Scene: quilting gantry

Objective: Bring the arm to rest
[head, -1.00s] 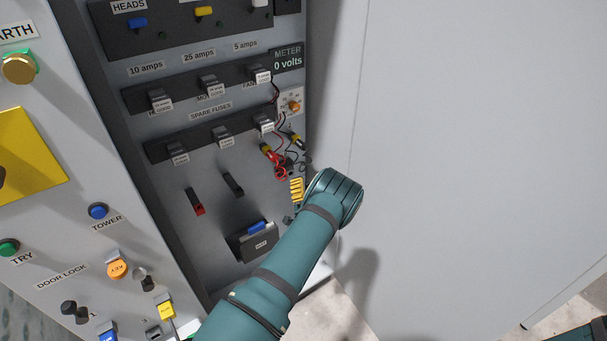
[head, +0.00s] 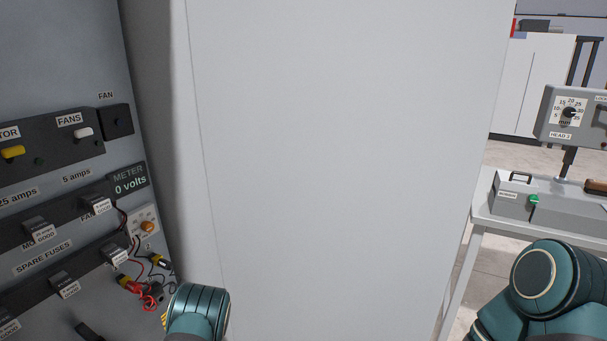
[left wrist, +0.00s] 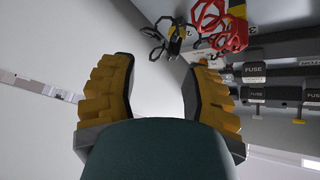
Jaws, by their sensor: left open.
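My left arm's teal wrist (head: 197,312) shows at the bottom of the head view, in front of the fuse cabinet's lower right. Only a sliver of yellow finger shows there; the rest of the gripper is hidden or out of frame. In the left wrist view my left gripper (left wrist: 160,80) is open, its two yellow fingers wide apart with nothing between them. Red and black test leads (left wrist: 215,30) lie beyond the right finger. My right arm (head: 540,285) shows at the lower right of the head view; its gripper is out of frame.
The cabinet's fuse panel (head: 40,90) is at left, with a meter (head: 129,181) reading 0 volts. A large pale door panel (head: 340,150) fills the middle. A grey table (head: 480,212) with a toolbox-like case (head: 515,203) and a dial unit (head: 568,115) stands at right.

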